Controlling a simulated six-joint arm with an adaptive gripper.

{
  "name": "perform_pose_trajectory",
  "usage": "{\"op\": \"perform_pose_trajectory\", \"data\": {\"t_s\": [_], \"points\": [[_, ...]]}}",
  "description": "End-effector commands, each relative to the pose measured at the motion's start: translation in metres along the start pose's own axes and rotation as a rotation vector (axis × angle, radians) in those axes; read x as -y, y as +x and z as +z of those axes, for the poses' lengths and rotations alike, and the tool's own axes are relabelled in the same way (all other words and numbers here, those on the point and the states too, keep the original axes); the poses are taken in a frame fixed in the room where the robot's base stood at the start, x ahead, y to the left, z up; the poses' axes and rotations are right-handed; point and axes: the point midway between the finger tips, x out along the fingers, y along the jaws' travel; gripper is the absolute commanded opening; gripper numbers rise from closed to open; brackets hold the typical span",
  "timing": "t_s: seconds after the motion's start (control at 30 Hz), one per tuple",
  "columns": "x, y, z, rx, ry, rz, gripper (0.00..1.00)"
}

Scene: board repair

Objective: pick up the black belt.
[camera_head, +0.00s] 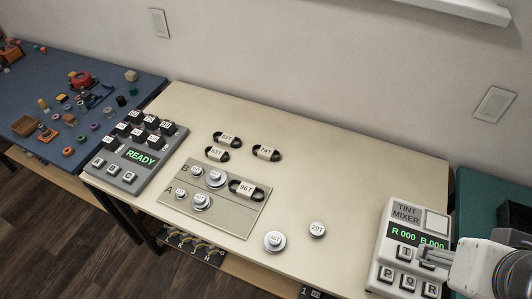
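Several black belts with white tooth-count labels are in view. Three lie loose on the cream table (330,160): an upper left belt (238,141), a lower left one (223,156) marked 63T and a right one (278,156) that seems to read 74T. Another belt (262,193), marked 96T, lies on the grey plate (225,221) with rows A and B. My gripper (424,254) is at the lower right, over the tint mixer and far from the belts. Its fingers are small and partly blend with the mixer, so its opening is unclear.
The tint mixer (390,221) stands at the table's right end. Silver pulleys sit on the plate, and two more, a larger (274,241) and a smaller (317,230), stand right of it. A READY keypad box (178,138) is at the left. The table's back right is clear.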

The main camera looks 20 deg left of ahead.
Motion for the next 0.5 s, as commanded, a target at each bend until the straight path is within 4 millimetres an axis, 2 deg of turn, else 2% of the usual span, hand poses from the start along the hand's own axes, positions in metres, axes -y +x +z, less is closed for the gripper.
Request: {"op": "perform_pose_trajectory", "data": {"t_s": [0.3, 0.5], "points": [[0.009, 0.020, 0.006, 0.093, -0.036, -0.017, 0.49], [0.018, 0.038, 0.001, 0.172, -0.066, -0.031, 0.49]]}}
